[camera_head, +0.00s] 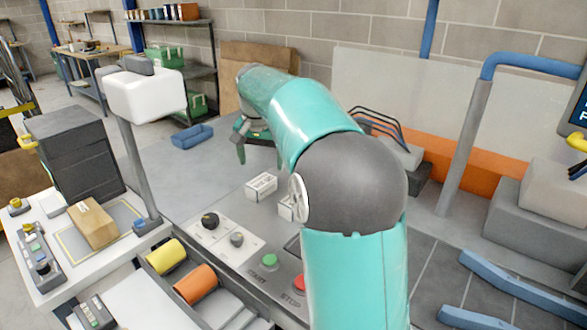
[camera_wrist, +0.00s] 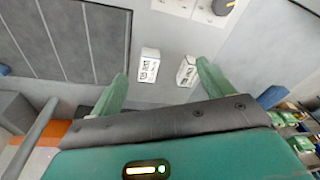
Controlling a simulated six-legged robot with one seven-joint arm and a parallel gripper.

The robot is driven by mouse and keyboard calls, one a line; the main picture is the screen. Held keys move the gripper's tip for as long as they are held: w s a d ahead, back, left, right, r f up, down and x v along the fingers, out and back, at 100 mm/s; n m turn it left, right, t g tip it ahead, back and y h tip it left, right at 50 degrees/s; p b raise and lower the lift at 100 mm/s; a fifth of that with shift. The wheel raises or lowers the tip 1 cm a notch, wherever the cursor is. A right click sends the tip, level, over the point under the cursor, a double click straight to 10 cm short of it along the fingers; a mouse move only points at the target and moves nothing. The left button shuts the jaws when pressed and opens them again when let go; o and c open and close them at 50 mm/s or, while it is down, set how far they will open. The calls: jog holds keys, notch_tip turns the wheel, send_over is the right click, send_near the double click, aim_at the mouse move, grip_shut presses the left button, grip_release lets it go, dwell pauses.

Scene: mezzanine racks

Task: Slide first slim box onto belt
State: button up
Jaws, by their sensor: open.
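Two small white slim boxes with dark print stand on the grey worktop. One box (camera_head: 261,187) shows fully in the head view; the other box (camera_head: 286,208) is partly hidden behind my arm. In the wrist view they show as a left box (camera_wrist: 149,66) and a right box (camera_wrist: 187,71), with a gap between them. My gripper (camera_wrist: 163,71) is open and empty, its two green fingers spread wide on either side of the pair. In the head view my gripper (camera_head: 261,158) is beyond the boxes. A dark panelled surface, apparently the belt (camera_wrist: 80,40), lies at left in the wrist view.
A blue tray (camera_head: 192,137) sits at the back. A brown carton (camera_head: 93,224) stands at left.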

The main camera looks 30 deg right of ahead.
jog(key=w+d+f+m+g+y, duration=0.1)
jog(key=w+d+f+m, duration=0.4)
jog(key=d+f, duration=0.7)
jog(key=w+d, duration=0.2)
jog(key=d, duration=0.1)
jog(key=shift+w+d+f+g, duration=0.2)
jog(key=shift+d+g, duration=0.05)
jog(key=shift+g, duration=0.15)
notch_tip(320, 180, down, 14)
jog(key=shift+r, duration=0.15)
